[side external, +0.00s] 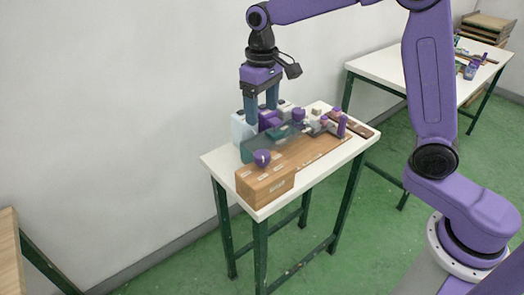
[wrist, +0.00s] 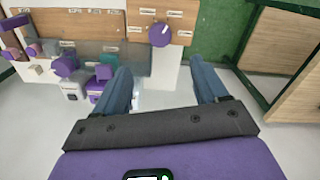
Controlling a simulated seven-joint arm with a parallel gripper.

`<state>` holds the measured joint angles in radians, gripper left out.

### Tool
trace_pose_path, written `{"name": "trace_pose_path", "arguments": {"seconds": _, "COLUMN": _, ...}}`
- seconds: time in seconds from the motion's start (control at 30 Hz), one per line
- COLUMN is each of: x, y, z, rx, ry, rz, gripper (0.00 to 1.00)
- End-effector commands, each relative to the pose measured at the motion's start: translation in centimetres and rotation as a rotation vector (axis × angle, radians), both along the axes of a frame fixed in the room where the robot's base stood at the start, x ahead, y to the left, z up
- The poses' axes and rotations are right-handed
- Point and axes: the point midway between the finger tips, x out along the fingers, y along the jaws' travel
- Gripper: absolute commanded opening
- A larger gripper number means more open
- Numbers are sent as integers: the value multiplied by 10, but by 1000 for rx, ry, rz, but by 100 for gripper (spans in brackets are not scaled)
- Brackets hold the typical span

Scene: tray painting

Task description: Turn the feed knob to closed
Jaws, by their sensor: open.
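A round purple knob (side external: 262,157) with a white pointer line sits on the near end of the wooden box (side external: 266,186), among small white labels too small to read. I take it for the feed knob. In the wrist view this knob (wrist: 160,34) is beyond the fingertips, near the top middle, its pointer tilted up and slightly right. My gripper (side external: 261,114) points down behind the box, above the table's back side, apart from the knob. In the wrist view my gripper (wrist: 161,70) has its two blue fingers wide apart with nothing between them.
Another purple knob (wrist: 66,65) stands on a pale block beside a teal part (wrist: 109,60). A dark translucent panel (side external: 289,138) stands along the box. Purple pieces (side external: 341,122) crowd the far end of the white table (side external: 216,161). A second table (side external: 390,68) stands behind.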

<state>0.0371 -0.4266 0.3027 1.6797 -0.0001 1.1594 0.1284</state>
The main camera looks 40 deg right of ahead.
Motion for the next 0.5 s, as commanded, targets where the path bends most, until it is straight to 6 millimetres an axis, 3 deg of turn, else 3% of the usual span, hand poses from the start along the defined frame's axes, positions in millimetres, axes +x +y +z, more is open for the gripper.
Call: {"name": "trace_pose_path", "arguments": {"seconds": 0.5, "x": -1, "y": 0, "z": -98, "rx": -2, "ry": 5, "rz": 2, "gripper": 73}}
